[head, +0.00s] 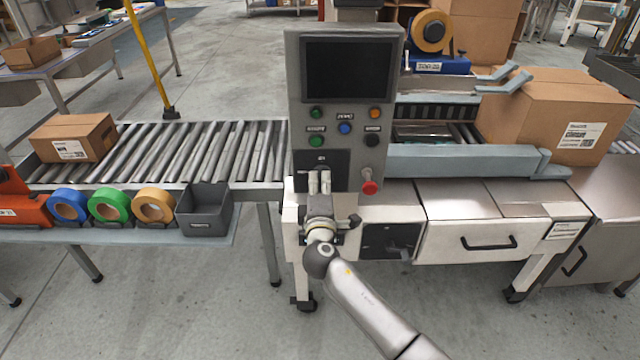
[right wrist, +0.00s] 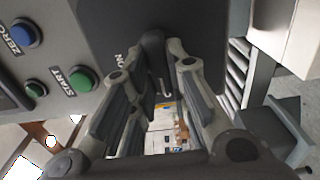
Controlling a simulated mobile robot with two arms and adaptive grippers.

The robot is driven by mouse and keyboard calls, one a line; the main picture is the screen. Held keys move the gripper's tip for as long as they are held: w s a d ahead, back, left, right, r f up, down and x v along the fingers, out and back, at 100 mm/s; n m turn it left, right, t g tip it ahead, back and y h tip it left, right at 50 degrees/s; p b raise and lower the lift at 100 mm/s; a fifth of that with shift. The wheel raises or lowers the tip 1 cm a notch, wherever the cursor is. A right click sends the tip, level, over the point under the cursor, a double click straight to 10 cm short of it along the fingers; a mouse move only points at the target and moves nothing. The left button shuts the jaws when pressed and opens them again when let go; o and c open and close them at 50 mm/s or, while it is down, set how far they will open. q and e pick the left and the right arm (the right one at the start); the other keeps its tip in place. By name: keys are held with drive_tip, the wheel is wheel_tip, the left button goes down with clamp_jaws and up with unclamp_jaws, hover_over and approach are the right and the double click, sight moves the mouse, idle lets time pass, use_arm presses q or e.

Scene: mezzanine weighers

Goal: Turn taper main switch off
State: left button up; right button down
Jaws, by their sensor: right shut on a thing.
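The taper's grey control panel (head: 295,100) stands upright in the middle of the head view, with a dark screen on top and several buttons below. Low on its left side is the dark plate of the main switch (head: 338,158). My right gripper (head: 319,178) is in front of this plate, its two fingers pointing at it. In the right wrist view the black switch handle (right wrist: 153,45) shows at the fingertips, and the gripper is shut on it. Lettering like "ON" shows beside it. The fingers hide much of the handle, so its setting is unclear. My left gripper is not in view.
A red emergency button (head: 370,187) sticks out just right of the gripper. A shelf with tape rolls (head: 110,205) and a grey bin (head: 205,212) is at the left. A carton (head: 73,138) is on the roller conveyor, and a larger carton (head: 555,110) is at the right.

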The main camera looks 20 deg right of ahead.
drive_tip(key=c, duration=1.4)
unclamp_jaws()
drive_tip(key=shift+a, duration=0.1)
drive_tip(key=v, duration=1.2)
